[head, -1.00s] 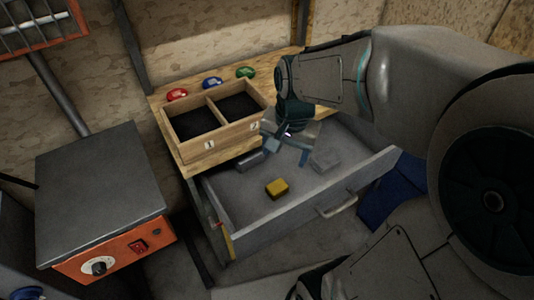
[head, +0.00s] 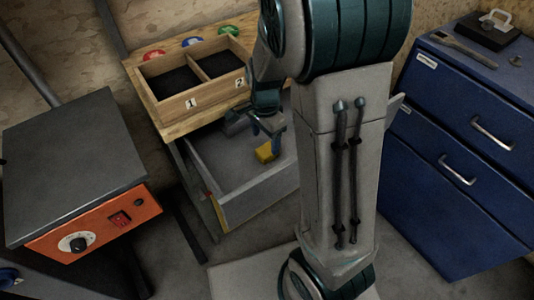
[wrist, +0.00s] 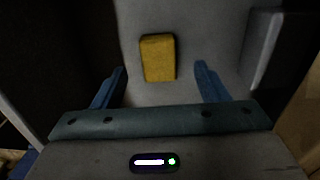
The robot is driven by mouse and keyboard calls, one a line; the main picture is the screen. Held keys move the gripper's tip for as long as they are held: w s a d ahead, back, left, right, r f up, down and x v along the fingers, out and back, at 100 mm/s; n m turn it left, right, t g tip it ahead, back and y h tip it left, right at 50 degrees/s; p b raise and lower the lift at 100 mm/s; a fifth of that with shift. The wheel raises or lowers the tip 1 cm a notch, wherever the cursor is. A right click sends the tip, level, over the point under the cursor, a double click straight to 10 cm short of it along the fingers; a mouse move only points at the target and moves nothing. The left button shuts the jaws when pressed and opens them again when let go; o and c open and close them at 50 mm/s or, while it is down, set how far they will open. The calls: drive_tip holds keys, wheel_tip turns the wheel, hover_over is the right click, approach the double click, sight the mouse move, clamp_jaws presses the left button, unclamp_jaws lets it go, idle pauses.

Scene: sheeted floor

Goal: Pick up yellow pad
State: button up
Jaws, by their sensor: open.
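The yellow pad (head: 266,152) is a small block lying in the open grey drawer (head: 233,209). In the wrist view the yellow pad (wrist: 158,57) lies on the drawer floor, ahead of and between my two blue fingers. My gripper (wrist: 161,80) is open and empty. In the head view my gripper (head: 268,133) is over the drawer, close to the pad. The gap between fingertips and pad is hard to judge. My arm hides the right part of the drawer.
A wooden box (head: 178,103) with compartments marked 1 and 2 stands on the wooden bench above the drawer. Red, blue and green items (head: 191,42) sit behind it. A blue cabinet (head: 455,150) stands at right, an orange-fronted machine (head: 100,222) at left.

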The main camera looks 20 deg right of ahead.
sight(268, 149)
drive_tip(key=f, duration=0.1)
drive_tip(key=f+b, duration=0.1)
drive_tip(key=f, duration=0.2)
drive_tip(key=shift+d+f, duration=0.15)
drive_tip(key=shift+d, duration=0.2)
drive_tip(key=shift+f, duration=0.6)
drive_tip(key=c, duration=1.1)
